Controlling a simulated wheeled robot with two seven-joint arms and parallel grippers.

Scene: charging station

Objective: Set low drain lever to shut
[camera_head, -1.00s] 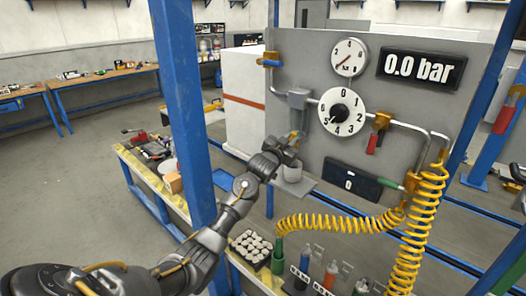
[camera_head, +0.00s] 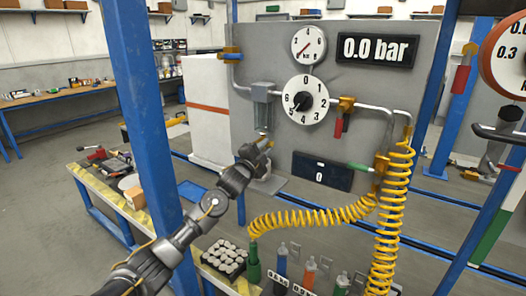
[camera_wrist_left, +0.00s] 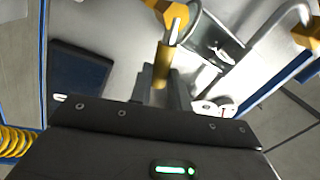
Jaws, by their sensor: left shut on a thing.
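The low drain lever appears to be the small brass-coloured piece (camera_wrist_left: 162,65) between my fingers in the left wrist view. My left gripper (camera_head: 265,148) is shut on it, just below the clear filter bowl (camera_head: 263,116) on the grey panel. A yellow-tipped bit shows at the fingertips in the head view. The left gripper also shows from its own wrist view (camera_wrist_left: 160,88), where the fingers hide part of the lever. The lever's exact angle is hard to tell. My right gripper is not in view.
The panel (camera_head: 346,121) carries round dials, a "0.0 bar" display (camera_head: 376,48) and a red-handled valve (camera_head: 342,118). A coiled yellow hose (camera_head: 315,218) hangs to the right of my arm. A blue post (camera_head: 143,110) stands close left of it. Bottles (camera_head: 281,261) stand in front.

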